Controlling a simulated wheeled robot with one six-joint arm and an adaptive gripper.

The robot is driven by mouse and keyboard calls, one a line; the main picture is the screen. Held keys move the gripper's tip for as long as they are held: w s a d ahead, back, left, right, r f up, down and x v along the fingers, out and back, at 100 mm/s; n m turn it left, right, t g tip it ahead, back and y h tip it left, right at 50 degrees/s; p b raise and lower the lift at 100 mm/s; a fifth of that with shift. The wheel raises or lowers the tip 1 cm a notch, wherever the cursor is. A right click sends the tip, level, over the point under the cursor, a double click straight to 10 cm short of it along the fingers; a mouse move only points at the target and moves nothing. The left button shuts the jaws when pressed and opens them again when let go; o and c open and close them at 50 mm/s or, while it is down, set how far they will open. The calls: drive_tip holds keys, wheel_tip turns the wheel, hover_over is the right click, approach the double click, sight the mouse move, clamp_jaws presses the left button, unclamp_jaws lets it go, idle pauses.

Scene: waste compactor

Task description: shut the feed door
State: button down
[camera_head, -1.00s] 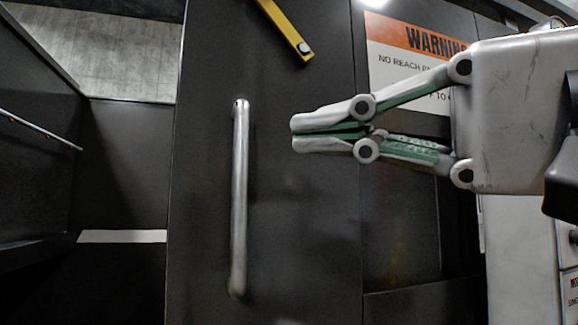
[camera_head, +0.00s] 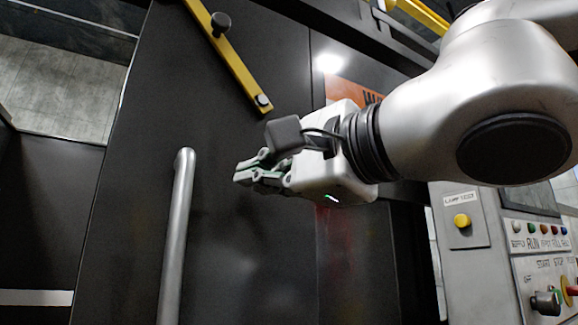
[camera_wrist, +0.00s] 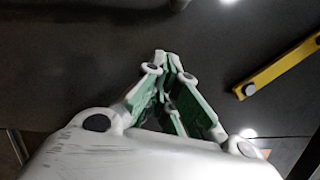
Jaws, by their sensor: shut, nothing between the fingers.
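The feed door (camera_head: 240,100) is a large dark panel with a vertical silver bar handle (camera_head: 177,240) near its left edge. A dark recess and a pale grey surface show beyond that edge; how far the door stands open I cannot tell. My gripper (camera_head: 240,178) is shut and empty, pointing left, to the right of the handle's upper end and apart from it. In the wrist view the closed fingertips (camera_wrist: 165,62) are before the dark door face (camera_wrist: 90,60); whether they touch it is unclear. The handle is not in the wrist view.
A yellow bar (camera_head: 235,65) with a black knob slants across the door's top; it also shows in the wrist view (camera_wrist: 280,68). My arm covers most of the orange warning sign (camera_head: 345,90). A control panel (camera_head: 540,260) with buttons stands at the right.

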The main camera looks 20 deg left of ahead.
sight(205, 175)
drive_tip(key=shift+x, duration=1.1)
drive_tip(key=shift+s+a+r, duration=0.1)
drive_tip(key=shift+s+a, duration=0.2)
drive_tip(key=shift+s, duration=0.25)
drive_tip(key=shift+s+a+r, duration=0.15)
drive_tip(key=shift+s+a, duration=0.2)
drive_tip(key=shift+s, duration=0.2)
drive_tip(key=shift+s+a+r, duration=0.15)
drive_tip(key=shift+s+a, duration=0.3)
drive_tip(key=shift+s, duration=0.1)
drive_tip(key=shift+s, duration=0.1)
